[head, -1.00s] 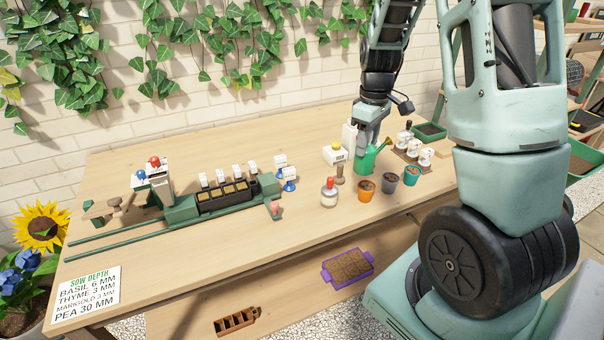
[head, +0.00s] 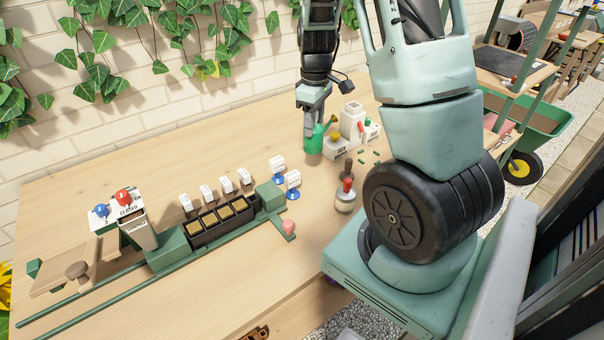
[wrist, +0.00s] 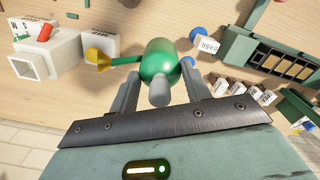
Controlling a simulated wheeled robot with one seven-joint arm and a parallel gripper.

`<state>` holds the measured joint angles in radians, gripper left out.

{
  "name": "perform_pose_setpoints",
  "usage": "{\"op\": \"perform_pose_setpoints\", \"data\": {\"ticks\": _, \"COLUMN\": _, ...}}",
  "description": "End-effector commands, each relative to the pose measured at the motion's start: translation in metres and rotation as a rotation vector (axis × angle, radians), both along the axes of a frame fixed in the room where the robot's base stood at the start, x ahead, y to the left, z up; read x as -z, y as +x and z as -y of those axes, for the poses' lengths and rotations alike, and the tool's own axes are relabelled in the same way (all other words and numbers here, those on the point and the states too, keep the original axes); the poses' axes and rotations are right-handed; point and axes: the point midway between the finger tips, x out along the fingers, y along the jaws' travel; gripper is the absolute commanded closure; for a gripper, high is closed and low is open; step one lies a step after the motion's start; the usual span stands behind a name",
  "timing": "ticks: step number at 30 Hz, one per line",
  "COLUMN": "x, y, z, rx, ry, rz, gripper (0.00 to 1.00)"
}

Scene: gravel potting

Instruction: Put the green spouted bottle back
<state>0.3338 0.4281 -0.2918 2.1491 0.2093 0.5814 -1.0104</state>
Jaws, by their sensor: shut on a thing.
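The green spouted bottle (head: 313,144), with a yellow-tipped spout, is upright between the fingers of my gripper (head: 314,112), which is shut on it. In the head view it is over the rear of the table, just left of a small white box (head: 336,148). I cannot tell how high its base is above the wood. In the wrist view the bottle (wrist: 160,62) sits between the grey fingers of my gripper (wrist: 163,88), its yellow spout tip pointing left. Its underside is hidden.
A red-topped shaker (head: 345,196) stands nearer the front. Left are blue-footed tags (head: 292,184) and a black seed tray (head: 224,221) on a green rail. My arm hides the right side.

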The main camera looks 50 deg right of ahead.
Motion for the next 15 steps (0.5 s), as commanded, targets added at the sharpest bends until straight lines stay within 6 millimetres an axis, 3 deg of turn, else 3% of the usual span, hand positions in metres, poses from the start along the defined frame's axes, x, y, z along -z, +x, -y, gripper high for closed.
{"op": "perform_pose_setpoints", "data": {"ticks": 6, "x": 0.037, "y": -0.002, "z": 0.000, "rx": 0.003, "ry": 0.003, "rz": -0.006, "gripper": 0.69}}
{"op": "perform_pose_setpoints", "data": {"ticks": 15, "x": 0.071, "y": -0.001, "z": 0.000, "rx": 0.002, "ry": 0.001, "rz": -0.003, "gripper": 0.69}}
